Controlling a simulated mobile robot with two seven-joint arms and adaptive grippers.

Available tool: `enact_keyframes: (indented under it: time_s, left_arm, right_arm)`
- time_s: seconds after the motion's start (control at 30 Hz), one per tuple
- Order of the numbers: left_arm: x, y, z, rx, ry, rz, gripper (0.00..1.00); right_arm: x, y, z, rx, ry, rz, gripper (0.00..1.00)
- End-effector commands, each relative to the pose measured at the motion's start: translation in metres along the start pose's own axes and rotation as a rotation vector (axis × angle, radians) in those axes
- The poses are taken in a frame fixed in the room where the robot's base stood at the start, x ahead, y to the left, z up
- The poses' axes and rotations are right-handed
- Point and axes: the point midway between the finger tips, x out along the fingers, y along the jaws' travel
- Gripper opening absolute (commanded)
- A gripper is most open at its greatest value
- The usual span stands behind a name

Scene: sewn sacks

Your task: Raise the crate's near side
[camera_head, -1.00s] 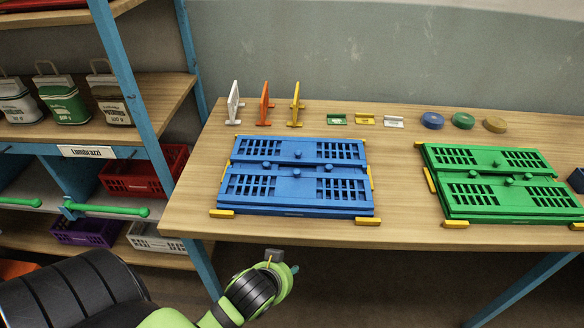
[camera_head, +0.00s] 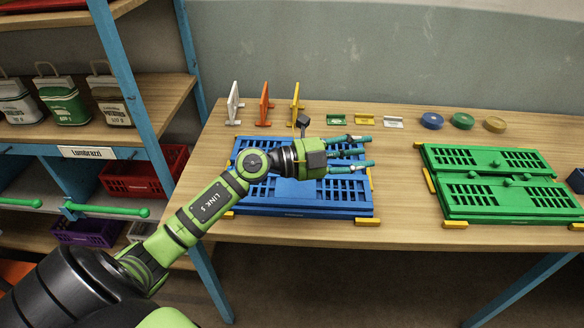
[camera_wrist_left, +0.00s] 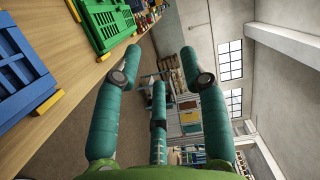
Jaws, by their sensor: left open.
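A blue crate (camera_head: 272,200) lies folded flat on the wooden table between yellow corner blocks. A green crate (camera_head: 515,205) lies folded flat to its right, also between yellow blocks. My left gripper (camera_head: 360,152) is open and empty above the blue crate, its teal fingers pointing right; it hides part of the crate's middle and right side. In the left wrist view the three spread fingers (camera_wrist_left: 155,85) hold nothing, with the blue crate (camera_wrist_left: 20,75) and the green crate (camera_wrist_left: 106,30) at the left. My right gripper is not in view.
White, orange and yellow upright pieces (camera_head: 264,104) stand behind the blue crate. Small clips (camera_head: 365,121) and round discs (camera_head: 462,121) lie along the back of the table. Shelves with sacks (camera_head: 62,100) and a blue post stand at the left. Bare tabletop (camera_head: 405,215) lies between the crates.

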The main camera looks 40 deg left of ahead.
Motion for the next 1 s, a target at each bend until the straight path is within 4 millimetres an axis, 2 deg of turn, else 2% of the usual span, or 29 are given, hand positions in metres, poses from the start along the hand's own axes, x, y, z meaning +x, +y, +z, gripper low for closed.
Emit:
enact_keyframes:
  time_s: [0.07,0.2,0.33,0.4,0.5,0.63,1.0]
  left_arm:
    - [-0.01,0.021,0.025,0.08,0.009,0.223,0.42]
    - [-0.053,0.052,0.076,0.12,-0.064,0.596,0.42]
    - [-0.102,0.062,0.114,0.093,-0.175,0.844,0.42]
    - [-0.121,0.064,0.126,0.072,-0.225,0.929,0.42]
    - [-0.139,0.064,0.136,0.05,-0.268,0.997,0.42]
    - [-0.139,0.073,0.14,0.038,-0.28,1.022,0.42]
    - [-0.113,0.116,0.153,0.041,-0.277,1.018,0.42]
  right_arm:
    - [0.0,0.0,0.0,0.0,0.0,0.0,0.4]
    - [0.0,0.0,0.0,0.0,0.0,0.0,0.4]
    - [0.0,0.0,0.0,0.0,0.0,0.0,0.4]
    - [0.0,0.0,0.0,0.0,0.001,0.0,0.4]
    - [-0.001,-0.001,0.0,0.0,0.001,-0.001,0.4]
    - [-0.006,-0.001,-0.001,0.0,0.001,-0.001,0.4]
    - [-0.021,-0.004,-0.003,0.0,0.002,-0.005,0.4]
